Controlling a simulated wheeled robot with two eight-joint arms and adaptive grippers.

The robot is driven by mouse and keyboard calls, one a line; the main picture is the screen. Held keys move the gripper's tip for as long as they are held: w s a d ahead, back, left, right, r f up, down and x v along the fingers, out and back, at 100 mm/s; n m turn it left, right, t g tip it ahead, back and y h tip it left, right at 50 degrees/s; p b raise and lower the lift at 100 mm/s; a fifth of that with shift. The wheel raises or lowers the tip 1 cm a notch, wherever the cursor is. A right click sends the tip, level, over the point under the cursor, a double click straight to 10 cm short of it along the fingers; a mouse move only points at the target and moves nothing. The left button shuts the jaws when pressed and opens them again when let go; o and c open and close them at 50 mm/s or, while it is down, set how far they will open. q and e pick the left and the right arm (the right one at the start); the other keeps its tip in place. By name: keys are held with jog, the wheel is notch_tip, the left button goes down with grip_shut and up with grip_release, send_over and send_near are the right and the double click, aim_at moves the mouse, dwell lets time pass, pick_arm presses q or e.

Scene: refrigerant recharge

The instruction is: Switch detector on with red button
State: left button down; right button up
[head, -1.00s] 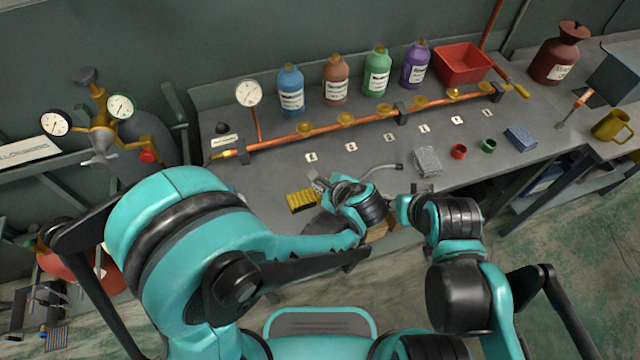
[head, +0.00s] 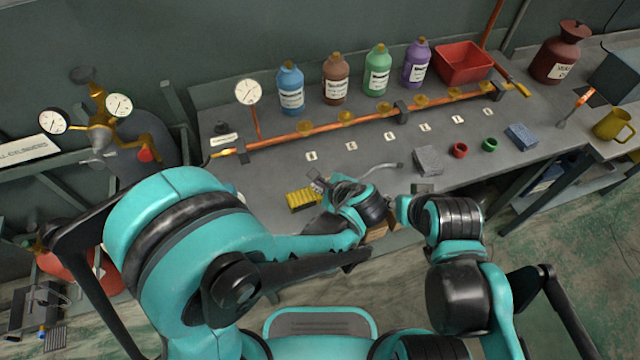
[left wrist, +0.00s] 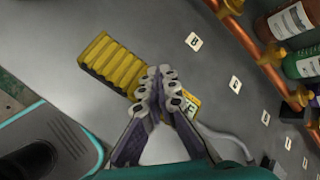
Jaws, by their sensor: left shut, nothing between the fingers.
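A yellow ridged body (head: 302,200), which looks like the detector, lies on the grey bench (head: 265,180). In the left wrist view its ridged end (left wrist: 106,62) shows beside my fingers, and a yellow lettered part shows on their other side. A grey bent probe (head: 382,167) runs off to the right. My left gripper (head: 320,184) is shut and empty, with its fingertips (left wrist: 160,76) over or against the detector's middle; I cannot tell whether they touch. No red button is visible; my fingers hide that part. My right gripper (head: 424,188) is near the bench's front edge, its fingers unclear.
A copper pipe (head: 350,118) with brass fittings runs behind, with several bottles and a red bin (head: 463,62) beyond. A grey block (head: 428,160), red ring (head: 459,150), green ring (head: 489,144) and blue block (head: 521,136) lie to the right. Lettered tags lie between.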

pick_arm(q)
jog(key=shift+f, duration=0.1)
dwell(0.3)
jog(key=shift+r+p, duration=0.3)
jog(key=shift+r, duration=0.1)
notch_tip(320, 180, up, 6)
jog(key=p, duration=0.4)
jog(key=shift+p, duration=0.3)
dwell(0.4)
